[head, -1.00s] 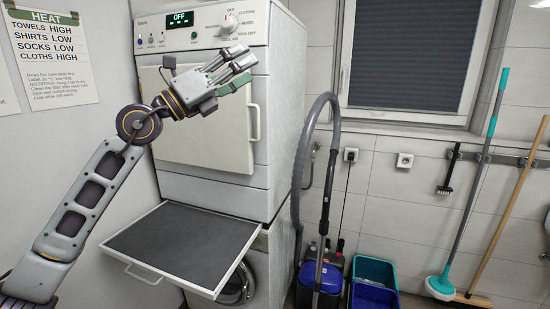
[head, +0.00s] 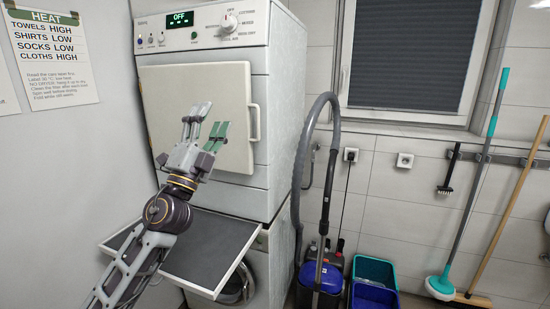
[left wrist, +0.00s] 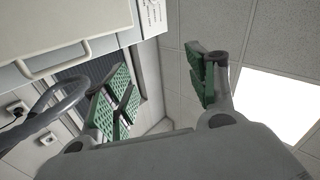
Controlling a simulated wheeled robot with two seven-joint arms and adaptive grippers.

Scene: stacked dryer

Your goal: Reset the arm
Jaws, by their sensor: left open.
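My left arm comes in from the lower left in the head view. Its gripper (head: 207,125) points up in front of the closed dryer door (head: 168,105), fingers apart and nothing between them. In the left wrist view the green-padded fingers (left wrist: 162,92) stand wide apart, with the ceiling and wall behind them. My right gripper is not in view.
A pulled-out shelf (head: 215,240) with a dark top lies below the dryer, partly behind my arm. A vacuum cleaner (head: 318,278) and bins (head: 372,268) stand on the floor at right. A mop (head: 490,130) and a broom (head: 505,220) are near the wall.

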